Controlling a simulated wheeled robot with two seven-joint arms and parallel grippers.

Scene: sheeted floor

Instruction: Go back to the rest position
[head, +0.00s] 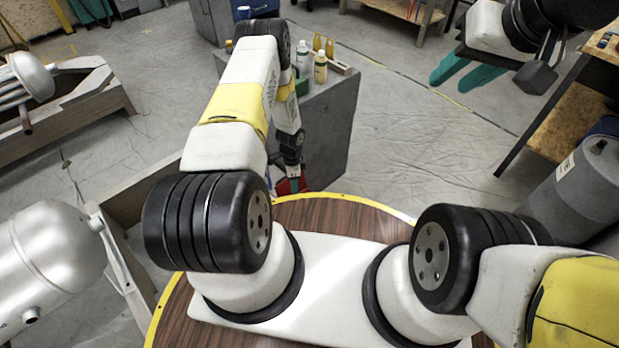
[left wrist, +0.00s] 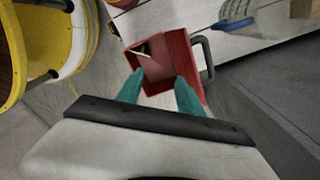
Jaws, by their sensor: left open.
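My left arm reaches forward and down in the head view, and its fingers are hidden there behind the arm. In the left wrist view my left gripper (left wrist: 159,78) is open, with its two teal fingers apart. A red open-topped box (left wrist: 178,60) lies just beyond the fingertips, with a grey handle beside it. A red part also shows below my left wrist in the head view (head: 291,186). I cannot tell whether the fingers touch the box. My right gripper (head: 456,77) is raised at the upper right of the head view, its teal fingers apart and nothing between them.
A grey cabinet (head: 335,120) stands ahead beside my left arm, with bottles (head: 320,66) on top. A workbench (head: 562,110) and a dark grey drum (head: 580,190) stand at the right. Wooden frames and metal tanks (head: 52,255) are at the left. Floor (head: 420,150) between is clear.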

